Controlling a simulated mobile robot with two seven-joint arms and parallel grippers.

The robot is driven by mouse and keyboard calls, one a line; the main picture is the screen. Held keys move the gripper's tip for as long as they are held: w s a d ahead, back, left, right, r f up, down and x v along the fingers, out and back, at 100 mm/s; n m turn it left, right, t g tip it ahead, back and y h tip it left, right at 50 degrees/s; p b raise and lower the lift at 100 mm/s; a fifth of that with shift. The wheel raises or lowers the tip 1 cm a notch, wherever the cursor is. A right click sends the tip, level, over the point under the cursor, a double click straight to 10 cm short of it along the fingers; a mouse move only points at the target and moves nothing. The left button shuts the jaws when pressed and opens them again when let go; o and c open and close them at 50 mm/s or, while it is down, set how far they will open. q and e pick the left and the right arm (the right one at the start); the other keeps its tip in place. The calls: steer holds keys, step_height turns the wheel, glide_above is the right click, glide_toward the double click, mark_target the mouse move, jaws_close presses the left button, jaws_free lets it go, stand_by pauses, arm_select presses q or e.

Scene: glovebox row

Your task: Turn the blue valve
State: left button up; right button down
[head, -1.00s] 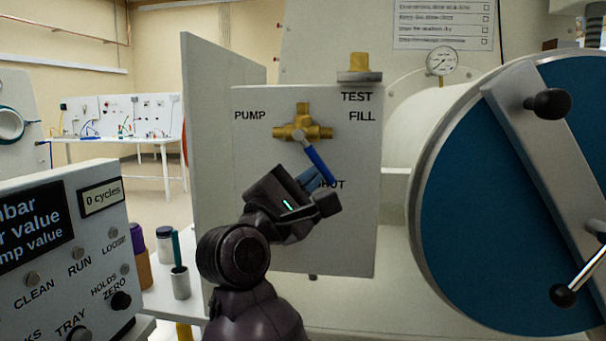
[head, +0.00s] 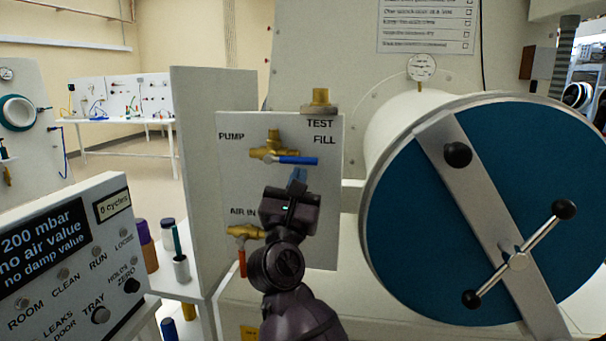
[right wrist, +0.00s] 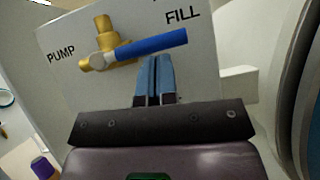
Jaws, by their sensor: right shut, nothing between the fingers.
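The blue valve has a brass body (head: 272,145) on a pale panel (head: 235,185), with a blue lever (head: 297,160). The lever points right, roughly level, below the word FILL. In the right wrist view the blue lever (right wrist: 150,45) slants slightly up to the right. My right gripper (head: 298,174) is shut and empty just below the lever. Its blue fingertips (right wrist: 157,62) lie together close under the lever; I cannot tell whether they touch it. My gripper hides the panel's lower middle. My left gripper is out of view.
A second brass valve with a red lever (head: 241,262) sits lower left, by AIR IN. A round blue door (head: 410,235) with a handle bar stands right. A control box (head: 75,250) is at left, with small bottles (head: 147,248) behind it. A brass fitting (head: 320,98) tops the panel.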

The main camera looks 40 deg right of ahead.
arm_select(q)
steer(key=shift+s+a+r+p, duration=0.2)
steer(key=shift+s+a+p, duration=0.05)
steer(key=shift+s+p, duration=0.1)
arm_select(e)
steer(key=shift+d+r+g, duration=0.1)
steer(key=shift+r+g, duration=0.1)
steer(key=shift+g, duration=0.1)
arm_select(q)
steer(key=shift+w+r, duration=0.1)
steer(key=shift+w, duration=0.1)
